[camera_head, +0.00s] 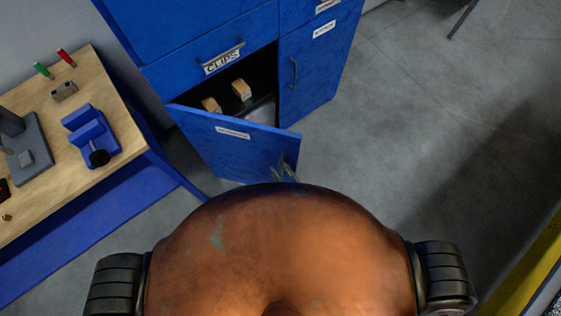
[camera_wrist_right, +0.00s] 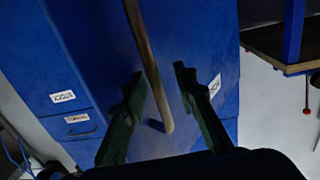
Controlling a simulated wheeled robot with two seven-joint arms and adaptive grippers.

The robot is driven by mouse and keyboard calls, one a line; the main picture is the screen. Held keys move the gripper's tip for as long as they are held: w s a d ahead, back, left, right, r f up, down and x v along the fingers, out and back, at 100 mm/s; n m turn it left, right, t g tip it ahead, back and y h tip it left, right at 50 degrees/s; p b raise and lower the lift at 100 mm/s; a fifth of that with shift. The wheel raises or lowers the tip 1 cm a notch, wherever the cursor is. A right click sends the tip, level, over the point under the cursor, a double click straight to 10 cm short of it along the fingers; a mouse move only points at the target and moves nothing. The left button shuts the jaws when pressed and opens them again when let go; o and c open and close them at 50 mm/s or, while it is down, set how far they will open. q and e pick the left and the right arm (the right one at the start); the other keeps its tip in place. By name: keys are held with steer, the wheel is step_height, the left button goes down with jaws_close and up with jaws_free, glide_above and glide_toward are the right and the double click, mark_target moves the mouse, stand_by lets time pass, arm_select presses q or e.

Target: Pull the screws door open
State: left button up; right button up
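A blue cabinet door (camera_head: 215,143) with a white label too small to read stands partly open, swung out below the CLIPS drawer (camera_head: 222,62). My right gripper (camera_head: 284,170) shows at the door's right, free end, mostly hidden behind my own body. In the right wrist view, the two fingers of my right gripper (camera_wrist_right: 158,78) are spread apart. A metal bar handle (camera_wrist_right: 148,62) on the blue door panel (camera_wrist_right: 95,38) runs between them, with gaps visible on both sides. My left gripper is not in view.
Inside the cabinet are small cardboard boxes (camera_head: 241,90) and a pale rounded thing. A closed blue door (camera_head: 318,65) with its own handle adjoins on the right. A wooden workbench (camera_head: 62,110) with tools stands at the left. Grey floor (camera_head: 400,130) lies open to the right.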

steer(key=v, duration=1.2)
steer(key=shift+c, duration=0.4)
